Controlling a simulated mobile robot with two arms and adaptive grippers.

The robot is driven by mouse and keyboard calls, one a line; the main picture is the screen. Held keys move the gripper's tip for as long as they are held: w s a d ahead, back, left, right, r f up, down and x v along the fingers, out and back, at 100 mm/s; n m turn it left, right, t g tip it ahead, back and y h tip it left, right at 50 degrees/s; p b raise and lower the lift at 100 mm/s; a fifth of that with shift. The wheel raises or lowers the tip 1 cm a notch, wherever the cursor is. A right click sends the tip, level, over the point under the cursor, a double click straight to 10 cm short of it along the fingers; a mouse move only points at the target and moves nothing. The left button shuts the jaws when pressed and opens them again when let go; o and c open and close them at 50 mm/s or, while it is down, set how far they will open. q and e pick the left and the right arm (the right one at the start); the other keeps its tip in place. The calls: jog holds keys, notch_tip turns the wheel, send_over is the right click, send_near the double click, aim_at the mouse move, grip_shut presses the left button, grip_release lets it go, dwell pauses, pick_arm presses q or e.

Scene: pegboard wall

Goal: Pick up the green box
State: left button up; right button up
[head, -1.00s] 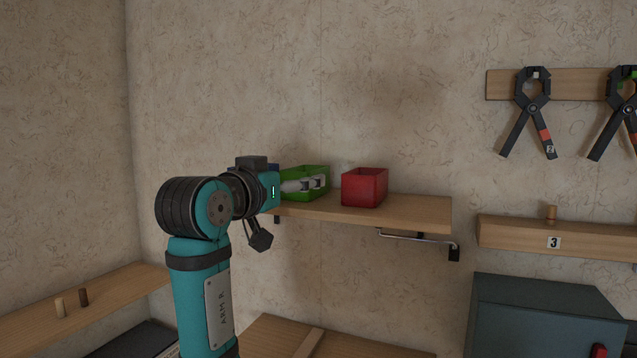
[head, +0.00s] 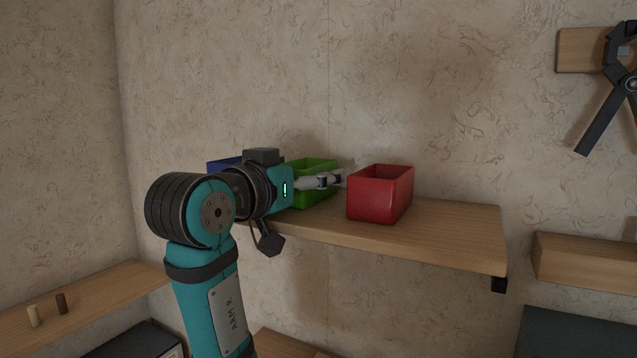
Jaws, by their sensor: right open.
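The green box (head: 314,198) stands on the wooden shelf, partly hidden behind my right gripper. My right gripper (head: 338,179) is open, and its grey fingers point right across the front of the green box, near its upper part. I cannot tell whether the fingers touch the box. My left gripper is not in view.
A red box (head: 378,198) stands on the shelf just right of the green one, close to my fingertips. A blue box (head: 222,164) is partly hidden at the left. The wooden shelf (head: 450,232) is clear on its right. Black pliers (head: 606,95) hang on the wall.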

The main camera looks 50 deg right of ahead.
jog(key=shift+s+a+r, duration=0.35)
jog(key=shift+a+r, duration=0.05)
jog(key=shift+a, duration=0.15)
jog(key=shift+s+a, duration=0.15)
jog(key=shift+a, duration=0.15)
jog(key=c, duration=0.4)
jog(key=shift+d, duration=0.1)
jog(key=shift+c, duration=1.2)
jog(key=shift+d, duration=0.1)
jog(key=c, duration=0.4)
jog(key=shift+c, duration=1.1)
jog(key=shift+r+b, duration=0.3)
jog(key=shift+r, duration=0.3)
pick_arm(q)
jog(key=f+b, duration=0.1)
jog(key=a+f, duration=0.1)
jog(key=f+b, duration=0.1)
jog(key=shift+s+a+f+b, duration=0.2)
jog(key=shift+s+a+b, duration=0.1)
jog(key=shift+b, duration=0.05)
pick_arm(e)
notch_tip(320, 180, up, 27)
